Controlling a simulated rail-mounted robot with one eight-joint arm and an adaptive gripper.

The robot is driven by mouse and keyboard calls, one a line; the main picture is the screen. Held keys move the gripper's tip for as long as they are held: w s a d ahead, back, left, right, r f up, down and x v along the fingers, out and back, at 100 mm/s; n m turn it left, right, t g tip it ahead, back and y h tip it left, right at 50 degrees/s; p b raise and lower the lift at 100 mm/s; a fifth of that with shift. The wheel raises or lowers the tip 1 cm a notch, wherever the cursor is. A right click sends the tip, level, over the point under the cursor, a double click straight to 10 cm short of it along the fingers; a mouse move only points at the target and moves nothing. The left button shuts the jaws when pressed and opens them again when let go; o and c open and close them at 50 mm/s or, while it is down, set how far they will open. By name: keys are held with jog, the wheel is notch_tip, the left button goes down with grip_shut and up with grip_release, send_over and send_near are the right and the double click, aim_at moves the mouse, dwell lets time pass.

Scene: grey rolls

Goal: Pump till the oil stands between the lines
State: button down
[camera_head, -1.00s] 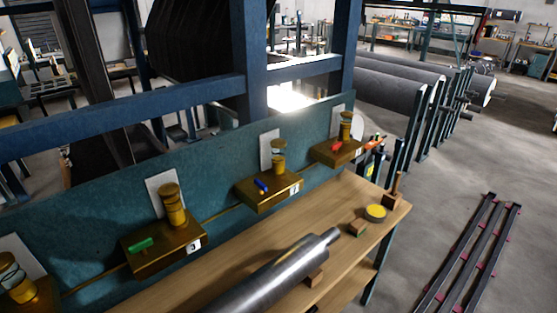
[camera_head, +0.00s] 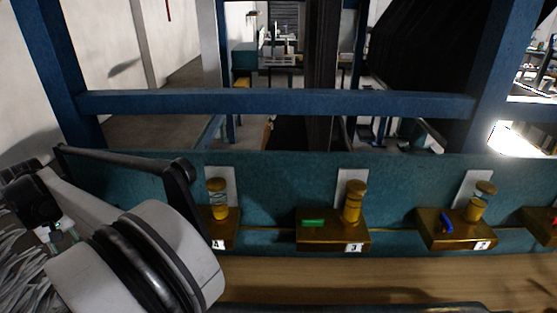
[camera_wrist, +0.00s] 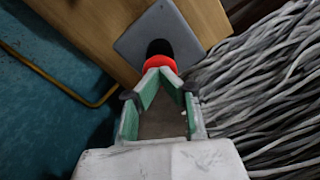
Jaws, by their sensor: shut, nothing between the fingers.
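In the head view, brass pump boxes with upright yellow sight glasses line the teal panel. The leftmost box (camera_head: 229,232) is partly hidden by my arm. Box 3 (camera_head: 332,236) has a green handle (camera_head: 313,223) and a glass (camera_head: 353,202) that looks yellow. Box 2 (camera_head: 457,238) has a blue handle (camera_head: 447,224) and a glass (camera_head: 480,200) with a clear part above yellow. Level lines are too small to see. In the wrist view, my gripper (camera_wrist: 160,72) is shut and empty, tips at a red rounded knob (camera_wrist: 160,63) above a dark slot in a grey plate (camera_wrist: 145,38).
The wooden bench (camera_head: 370,275) runs below the boxes. A blue rail (camera_head: 280,104) crosses behind the panel. Grey strands (camera_wrist: 260,90) lie close to the right of my gripper in the wrist view. A red-handled box (camera_head: 545,222) is cut by the right edge.

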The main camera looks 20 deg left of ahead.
jog(key=shift+r+p, duration=0.95)
jog(key=shift+r, duration=1.85)
jog(key=shift+f+m+b, duration=0.4)
jog(key=shift+f+m, duration=0.1)
jog(key=shift+m, duration=0.5)
jog(key=shift+f+m+b, duration=0.45)
jog(key=shift+f+m, duration=0.1)
jog(key=shift+m, duration=0.45)
jog(key=shift+f+m+b, duration=0.4)
jog(key=shift+f+m, duration=0.1)
jog(key=shift+m, duration=0.5)
jog(key=shift+f, duration=0.15)
